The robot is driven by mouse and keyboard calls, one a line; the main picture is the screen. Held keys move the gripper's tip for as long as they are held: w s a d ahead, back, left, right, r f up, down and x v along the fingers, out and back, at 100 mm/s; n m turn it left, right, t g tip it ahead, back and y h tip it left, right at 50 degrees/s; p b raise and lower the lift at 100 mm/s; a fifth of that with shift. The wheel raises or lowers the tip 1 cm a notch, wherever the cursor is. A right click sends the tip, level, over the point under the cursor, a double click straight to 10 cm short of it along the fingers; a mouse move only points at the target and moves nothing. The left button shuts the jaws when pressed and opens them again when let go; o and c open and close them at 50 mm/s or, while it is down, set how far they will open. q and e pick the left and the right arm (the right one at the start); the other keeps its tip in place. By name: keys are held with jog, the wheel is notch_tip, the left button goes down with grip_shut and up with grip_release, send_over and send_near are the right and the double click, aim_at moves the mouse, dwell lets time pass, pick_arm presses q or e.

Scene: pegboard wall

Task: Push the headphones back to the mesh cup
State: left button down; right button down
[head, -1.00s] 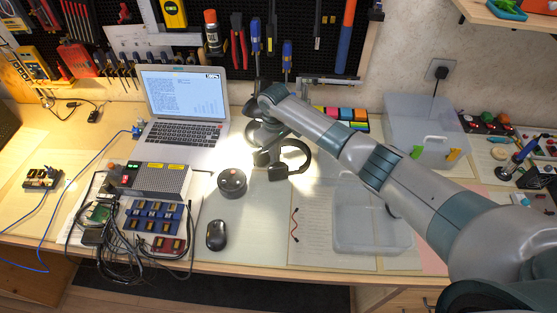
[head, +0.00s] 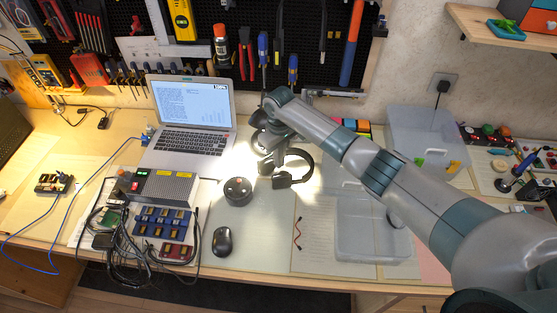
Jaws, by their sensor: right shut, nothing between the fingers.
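The black headphones (head: 304,162) lie on the bench right of the laptop, with the band curving to the right and an ear cup (head: 282,181) at the front. My right arm reaches in from the right, and its hand points down at their left side. My right gripper (head: 265,167) is shut and empty, close beside the headphones; I cannot tell whether it touches them. I cannot make out the mesh cup clearly; a dark shape (head: 258,119) behind my wrist is mostly hidden. My left gripper is out of view.
A round black device (head: 238,191) and a mouse (head: 222,241) are left and in front. The open laptop (head: 189,135) stands behind left. A clear bin (head: 372,240) lies under my forearm. Tools hang on the pegboard (head: 310,20). The bench between mouse and bin is mostly clear.

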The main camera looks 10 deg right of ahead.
notch_tip(320, 180, up, 6)
jog(key=p, duration=0.5)
jog(key=shift+r, duration=0.25)
dwell(0.4)
